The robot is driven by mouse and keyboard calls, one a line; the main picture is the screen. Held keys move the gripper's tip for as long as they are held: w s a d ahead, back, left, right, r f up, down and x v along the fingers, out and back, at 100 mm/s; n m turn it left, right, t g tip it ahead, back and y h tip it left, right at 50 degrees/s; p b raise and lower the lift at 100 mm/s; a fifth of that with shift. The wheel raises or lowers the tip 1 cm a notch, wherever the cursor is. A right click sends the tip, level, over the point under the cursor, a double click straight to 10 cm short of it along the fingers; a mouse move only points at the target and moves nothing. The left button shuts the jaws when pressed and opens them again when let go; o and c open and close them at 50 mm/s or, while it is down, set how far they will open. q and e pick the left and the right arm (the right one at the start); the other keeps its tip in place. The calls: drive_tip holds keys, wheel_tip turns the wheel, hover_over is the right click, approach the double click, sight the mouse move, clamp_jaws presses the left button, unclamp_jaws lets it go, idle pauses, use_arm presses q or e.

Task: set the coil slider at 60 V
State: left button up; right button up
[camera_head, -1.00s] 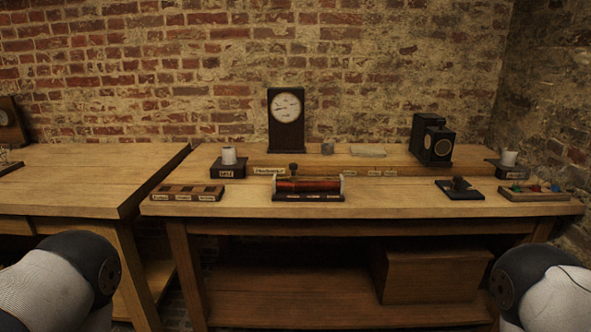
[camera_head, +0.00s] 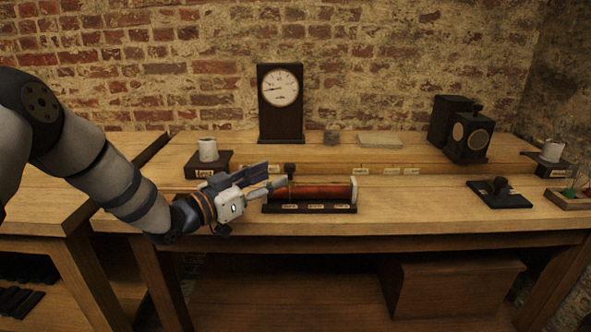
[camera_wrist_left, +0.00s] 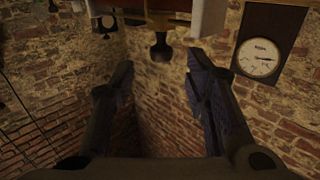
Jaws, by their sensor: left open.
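The red coil (camera_head: 325,191) lies on a dark base with small labels at the front of the bench; the labels are too small to read. Its dark slider knob (camera_head: 290,168) stands near the coil's left end. My left gripper (camera_head: 277,175) reaches in from the left beside the knob, its fingers covering the coil's left end. In the left wrist view the gripper (camera_wrist_left: 160,72) is open and empty, with the dark knob (camera_wrist_left: 160,48) ahead between the fingers. A round dial meter (camera_head: 281,88) stands behind, its needle pointing left. My right gripper is not in view.
A white cup on a dark block (camera_head: 208,168) stands behind my left gripper. A black two-part device (camera_head: 468,130), a dark switch base (camera_head: 500,194) and another cup block (camera_head: 548,165) stand at right.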

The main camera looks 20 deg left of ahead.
sight(290, 169)
use_arm(q)
drive_tip(key=x, duration=0.6)
drive_tip(key=shift+a+f+b, duration=0.1)
drive_tip(key=shift+f+b, duration=0.3)
drive_tip(key=shift+w+d+r, duration=0.2)
drive_tip(key=shift+w+d, duration=0.1)
drive_tip(key=shift+w, duration=0.2)
clamp_jaws()
